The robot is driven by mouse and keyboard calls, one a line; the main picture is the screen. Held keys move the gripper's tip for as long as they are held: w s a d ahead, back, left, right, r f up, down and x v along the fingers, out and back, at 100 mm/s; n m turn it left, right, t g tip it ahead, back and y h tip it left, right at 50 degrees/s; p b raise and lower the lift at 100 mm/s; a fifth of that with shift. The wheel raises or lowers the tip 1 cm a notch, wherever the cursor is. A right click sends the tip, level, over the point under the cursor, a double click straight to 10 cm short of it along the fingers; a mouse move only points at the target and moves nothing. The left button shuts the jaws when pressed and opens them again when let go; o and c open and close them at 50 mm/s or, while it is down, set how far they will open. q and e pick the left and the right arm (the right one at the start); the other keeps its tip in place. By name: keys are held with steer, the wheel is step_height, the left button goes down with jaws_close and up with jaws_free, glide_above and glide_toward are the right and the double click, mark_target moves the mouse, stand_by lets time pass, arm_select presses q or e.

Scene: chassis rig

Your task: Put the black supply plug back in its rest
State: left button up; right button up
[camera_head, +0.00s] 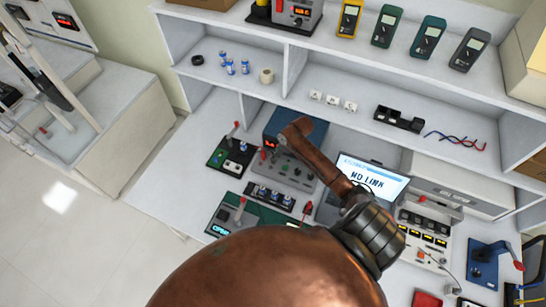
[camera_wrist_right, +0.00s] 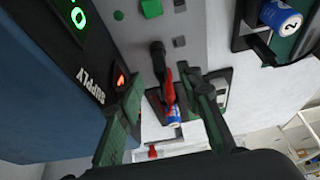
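In the right wrist view my right gripper (camera_wrist_right: 163,78) is open, its two dark green fingers apart. A black plug-like piece (camera_wrist_right: 157,56) stands on the grey panel, just beyond the gap between the fingertips, with clear space on both sides. A red plug or lever (camera_wrist_right: 169,86) is close to it, in front of a dark holder. I cannot tell which piece is the rest. The unit marked SUPPLY (camera_wrist_right: 92,85) is at the left, with a lit green digit and a red-lit switch. My left gripper is in neither view. My copper-coloured arm hides much of the bench in the head view.
The blue supply box (camera_head: 283,122) and grey panel (camera_head: 285,170) stand mid-bench. A screen (camera_head: 372,180) reading NO LINK is to their right. Boards with levers (camera_head: 231,156) are to the left. Shelves with meters (camera_head: 428,36) rise behind. The bench's left part is bare.

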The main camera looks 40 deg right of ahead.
steer(key=x, duration=0.4)
steer(key=shift+s, duration=0.1)
steer(key=c, duration=0.9)
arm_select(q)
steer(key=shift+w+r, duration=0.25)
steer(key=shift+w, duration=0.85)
arm_select(e)
jaws_close()
